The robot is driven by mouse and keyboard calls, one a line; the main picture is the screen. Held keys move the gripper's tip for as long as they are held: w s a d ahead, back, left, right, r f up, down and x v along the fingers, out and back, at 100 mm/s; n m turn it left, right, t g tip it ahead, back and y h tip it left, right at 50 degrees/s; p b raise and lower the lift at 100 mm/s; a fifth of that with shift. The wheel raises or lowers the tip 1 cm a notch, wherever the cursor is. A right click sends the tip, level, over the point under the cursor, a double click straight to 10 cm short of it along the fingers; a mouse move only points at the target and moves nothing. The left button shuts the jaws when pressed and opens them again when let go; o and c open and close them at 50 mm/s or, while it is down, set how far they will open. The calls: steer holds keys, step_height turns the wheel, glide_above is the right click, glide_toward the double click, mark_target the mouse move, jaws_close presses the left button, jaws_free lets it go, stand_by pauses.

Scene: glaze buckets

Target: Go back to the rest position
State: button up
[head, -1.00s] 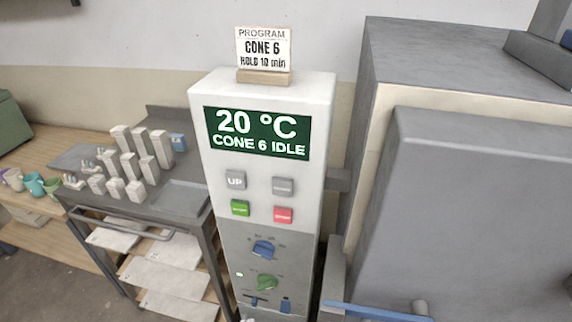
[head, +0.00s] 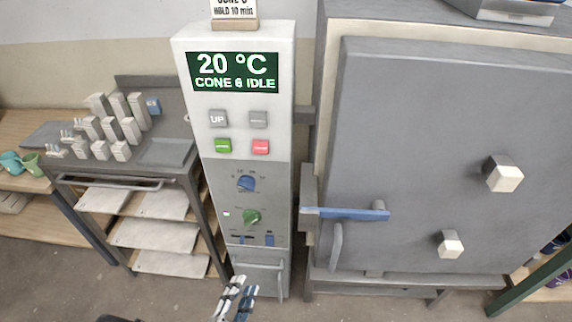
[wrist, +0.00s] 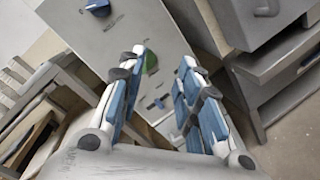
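My gripper (head: 236,300) shows at the bottom of the head view, low in front of the control cabinet (head: 246,150). In the wrist view my gripper (wrist: 160,75) has its two blue-padded fingers apart with nothing between them. The cabinet's green knob (wrist: 150,62) shows beyond the fingers, and its blue knob (wrist: 97,5) is at the upper left. The cabinet display reads 20 °C, CONE 6 IDLE.
A grey kiln (head: 440,150) with a shut door and blue handle (head: 350,214) stands right of the cabinet. A metal cart (head: 120,176) with white posts stands left, and a wooden bench (head: 25,190) with cups is farther left. Grey floor shows below the cart.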

steer(key=w+d+r+m+g+h, duration=0.1)
steer(key=d+r+m+g+h, duration=0.5)
steer(key=d+r+m+g, duration=1)
steer(key=s+d+r+m+t+y, duration=0.2)
steer(key=s+d+r+m+y, duration=0.1)
steer(key=r, duration=0.5)
steer(key=s+d+r+m+t+y, duration=0.1)
steer(key=s+d+r+m+y, duration=0.3)
steer(key=s+d+r+y, duration=0.2)
steer(key=s+r+y, duration=0.2)
steer(key=s, duration=0.1)
steer(key=shift+d+r+t, duration=0.25)
steer(key=shift+d+t, duration=0.05)
steer(key=shift+t, duration=0.1)
